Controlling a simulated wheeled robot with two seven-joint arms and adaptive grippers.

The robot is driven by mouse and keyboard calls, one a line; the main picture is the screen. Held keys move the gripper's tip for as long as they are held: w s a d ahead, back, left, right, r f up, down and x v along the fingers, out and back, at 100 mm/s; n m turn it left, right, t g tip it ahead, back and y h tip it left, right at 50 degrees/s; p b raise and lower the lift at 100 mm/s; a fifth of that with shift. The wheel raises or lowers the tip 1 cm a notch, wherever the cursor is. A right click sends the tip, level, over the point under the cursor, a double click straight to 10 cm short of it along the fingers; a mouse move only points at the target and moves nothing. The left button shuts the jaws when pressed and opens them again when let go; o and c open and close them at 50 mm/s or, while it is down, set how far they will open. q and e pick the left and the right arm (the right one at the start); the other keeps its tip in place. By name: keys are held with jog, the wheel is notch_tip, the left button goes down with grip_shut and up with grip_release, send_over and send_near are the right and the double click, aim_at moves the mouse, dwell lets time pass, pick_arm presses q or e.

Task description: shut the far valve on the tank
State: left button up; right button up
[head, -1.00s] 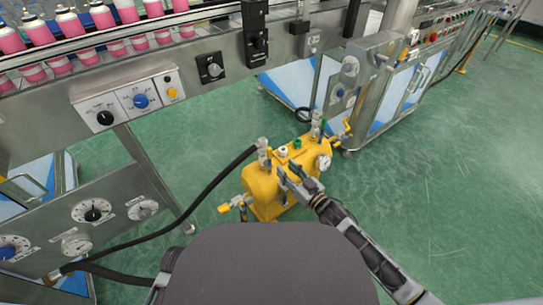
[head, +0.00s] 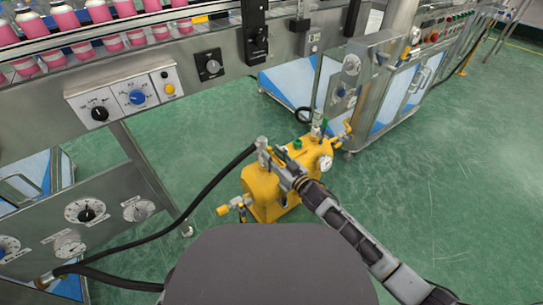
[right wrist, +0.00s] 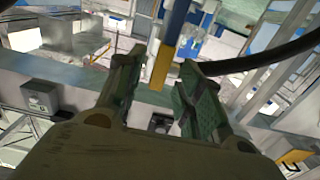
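The yellow tank (head: 268,196) stands on the green floor, with a round gauge (head: 325,162) on its right end. A metal valve fitting (head: 262,145) rises at the tank's left end, where a black hose joins. Another valve fitting (head: 316,131) rises at the back right. My right gripper (head: 271,160) is over the tank top, close to the left fitting. In the right wrist view its green-padded fingers (right wrist: 158,86) are apart. A blue bar with a yellow end (right wrist: 161,66) shows beyond and between the tips; contact cannot be told. My left gripper is not in view.
The black hose (head: 150,227) runs from the left fitting to a dial panel (head: 90,215). The conveyor machine (head: 200,75) with pink cans stands behind, and a steel cabinet (head: 385,90) stands back right. Open floor lies to the right.

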jog(key=shift+x, duration=0.8)
grip_shut()
